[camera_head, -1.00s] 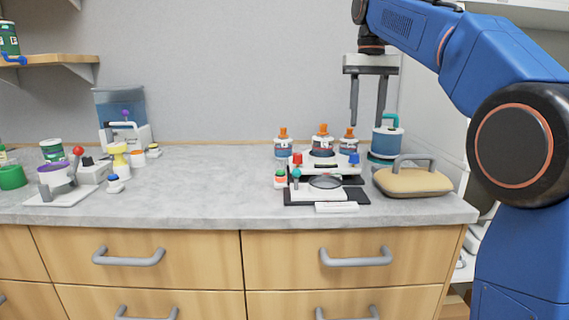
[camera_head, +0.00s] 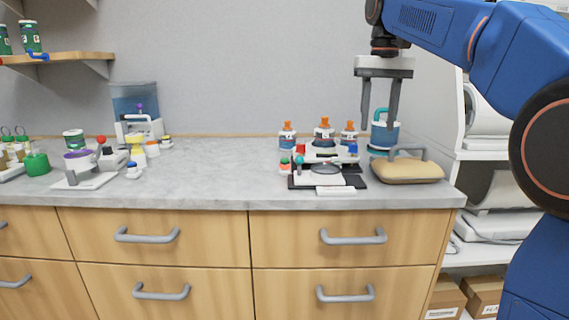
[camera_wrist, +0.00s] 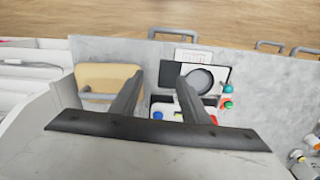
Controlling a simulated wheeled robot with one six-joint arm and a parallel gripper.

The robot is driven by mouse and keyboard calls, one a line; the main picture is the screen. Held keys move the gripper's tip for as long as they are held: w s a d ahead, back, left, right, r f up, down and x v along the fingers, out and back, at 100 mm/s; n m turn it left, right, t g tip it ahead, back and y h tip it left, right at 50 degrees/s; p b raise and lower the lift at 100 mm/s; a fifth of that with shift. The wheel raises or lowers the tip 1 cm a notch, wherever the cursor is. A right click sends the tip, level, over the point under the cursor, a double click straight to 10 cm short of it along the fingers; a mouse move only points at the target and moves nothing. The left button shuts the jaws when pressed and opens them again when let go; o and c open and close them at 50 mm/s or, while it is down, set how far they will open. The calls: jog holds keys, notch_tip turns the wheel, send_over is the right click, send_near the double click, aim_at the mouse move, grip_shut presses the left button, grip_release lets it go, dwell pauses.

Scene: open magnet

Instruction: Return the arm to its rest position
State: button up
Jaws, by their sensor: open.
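My blue arm reaches in from the right in the head view. My gripper (camera_head: 379,116) hangs from it, pointing down above the right end of the counter. Its two dark fingers are apart with nothing between them. In the wrist view the fingers of my gripper (camera_wrist: 158,98) are also spread and empty. Below them lie the tan case with a grey handle (camera_head: 402,170) and the black-and-white device with a round dish (camera_head: 325,171). A blue container with a teal handle (camera_head: 384,132) stands behind the fingers.
Several orange-topped bottles (camera_head: 325,128) stand behind the device. A water tank (camera_head: 135,108) and small labware are at the left. The middle of the grey counter (camera_head: 215,175) is clear. White shelving (camera_head: 492,160) stands right of the counter, and a wooden shelf (camera_head: 58,58) hangs upper left.

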jog(key=s+d+f+t, duration=0.2)
jog(key=s+d+f, duration=0.1)
jog(key=s+f, duration=1.2)
jog(key=s+d+f+t, duration=0.2)
jog(key=s+d+f, duration=0.1)
jog(key=s+f, duration=1.3)
notch_tip(320, 180, down, 3)
jog(key=shift+s+f+n+t, duration=0.1)
jog(key=shift+s+n+t, duration=0.2)
jog(key=shift+t, duration=0.1)
